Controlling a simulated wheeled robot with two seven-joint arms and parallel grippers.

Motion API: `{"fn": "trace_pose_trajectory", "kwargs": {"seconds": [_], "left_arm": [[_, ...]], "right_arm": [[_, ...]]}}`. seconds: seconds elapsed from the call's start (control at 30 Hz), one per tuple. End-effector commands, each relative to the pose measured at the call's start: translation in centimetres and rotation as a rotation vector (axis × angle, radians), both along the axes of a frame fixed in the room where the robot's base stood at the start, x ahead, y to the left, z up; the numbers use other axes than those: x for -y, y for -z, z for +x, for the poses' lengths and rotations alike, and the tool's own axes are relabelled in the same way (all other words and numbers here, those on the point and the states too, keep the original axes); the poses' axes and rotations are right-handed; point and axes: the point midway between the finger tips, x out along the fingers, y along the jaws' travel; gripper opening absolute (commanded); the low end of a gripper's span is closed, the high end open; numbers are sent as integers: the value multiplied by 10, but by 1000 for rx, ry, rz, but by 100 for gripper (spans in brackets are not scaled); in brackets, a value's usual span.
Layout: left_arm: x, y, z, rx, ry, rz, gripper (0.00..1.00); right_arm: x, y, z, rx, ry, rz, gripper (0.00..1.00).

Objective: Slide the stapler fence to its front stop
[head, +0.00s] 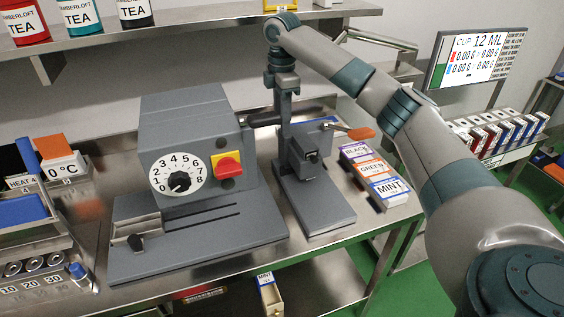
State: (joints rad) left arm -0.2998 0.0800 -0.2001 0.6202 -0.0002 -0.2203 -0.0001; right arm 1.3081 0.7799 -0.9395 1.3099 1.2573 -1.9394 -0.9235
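A grey machine (186,120) with a numbered dial and a red-and-yellow switch stands on the steel bench; I take it to be the stapler. Its flat base has two parallel slots. A low grey block with a dark knob (137,242), probably the fence, sits at the left end of the slots, near the base's front left. My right gripper (284,92) points down behind and right of the machine, by a post of a smaller device; its fingers are too small and dark to read. It is well apart from the knob. My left gripper is out of view.
A small press (311,158) with an orange handle stands to the right. Labelled tea boxes (388,188) lie beyond it near the bench edge. A rack (28,250) with bottles and a heater display stand left. My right arm crosses the right side.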

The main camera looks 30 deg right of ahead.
Motion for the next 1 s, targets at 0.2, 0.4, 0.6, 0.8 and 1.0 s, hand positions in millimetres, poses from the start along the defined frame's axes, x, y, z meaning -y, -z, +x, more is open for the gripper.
{"fn": "trace_pose_trajectory", "kwargs": {"seconds": [0.2,0.4,0.6,0.8,1.0], "left_arm": [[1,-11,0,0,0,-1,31],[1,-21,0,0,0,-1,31],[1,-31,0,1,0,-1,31],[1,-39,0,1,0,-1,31],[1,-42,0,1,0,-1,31]], "right_arm": [[0,31,-1,-4,0,-1,31],[0,67,-2,-4,0,-1,31],[0,104,-2,-4,1,-1,31],[0,134,-1,-3,0,0,31],[0,153,-1,-1,0,-1,31]]}}
